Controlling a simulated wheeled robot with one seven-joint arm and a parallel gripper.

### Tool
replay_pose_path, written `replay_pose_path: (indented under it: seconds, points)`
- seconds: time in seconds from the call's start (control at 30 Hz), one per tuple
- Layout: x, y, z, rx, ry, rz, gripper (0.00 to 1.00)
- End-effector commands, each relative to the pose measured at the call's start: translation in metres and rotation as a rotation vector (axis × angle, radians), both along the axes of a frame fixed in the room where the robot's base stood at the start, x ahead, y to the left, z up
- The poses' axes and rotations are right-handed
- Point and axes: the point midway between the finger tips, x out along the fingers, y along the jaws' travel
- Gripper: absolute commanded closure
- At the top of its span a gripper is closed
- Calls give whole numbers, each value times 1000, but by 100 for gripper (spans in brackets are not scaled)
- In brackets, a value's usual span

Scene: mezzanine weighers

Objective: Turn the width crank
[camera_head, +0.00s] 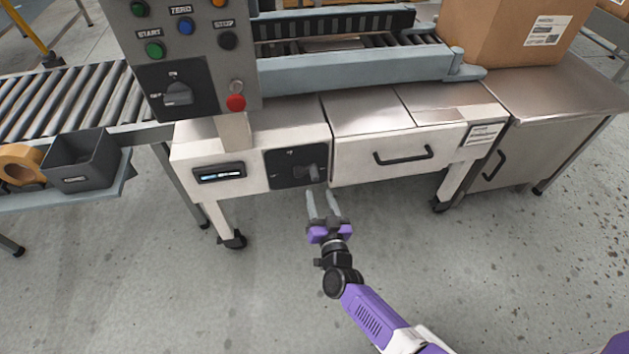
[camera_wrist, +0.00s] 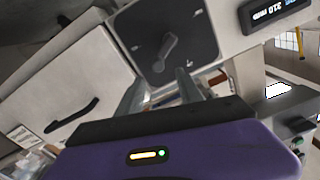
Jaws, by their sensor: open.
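The width crank (camera_head: 308,173) is a small grey handle on a square black plate (camera_head: 285,169) on the front of the white machine frame. In the wrist view the crank (camera_wrist: 170,48) shows as a grey lever with a round knob end, on the dark plate with small white marks. My gripper (camera_head: 320,194) is open and empty, just below and in front of the crank. In the wrist view its two fingers (camera_wrist: 160,84) point at the plate, one on each side below the crank. I cannot tell whether a finger touches it.
A small display (camera_head: 219,172) sits left of the plate. A drawer with a black handle (camera_head: 403,156) is to the right. Above stands a grey control box with a rotary switch (camera_head: 178,94) and a red button (camera_head: 236,103). The floor below is clear.

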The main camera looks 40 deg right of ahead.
Motion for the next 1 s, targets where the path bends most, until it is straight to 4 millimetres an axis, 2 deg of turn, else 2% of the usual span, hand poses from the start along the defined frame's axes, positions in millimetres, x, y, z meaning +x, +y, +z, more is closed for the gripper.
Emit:
replay_pose_path:
  seconds: [0.6,1.0]
  points:
    - [64,-44,-4,2,-2,-14,56]
    - [71,-49,-2,2,-2,-13,56]
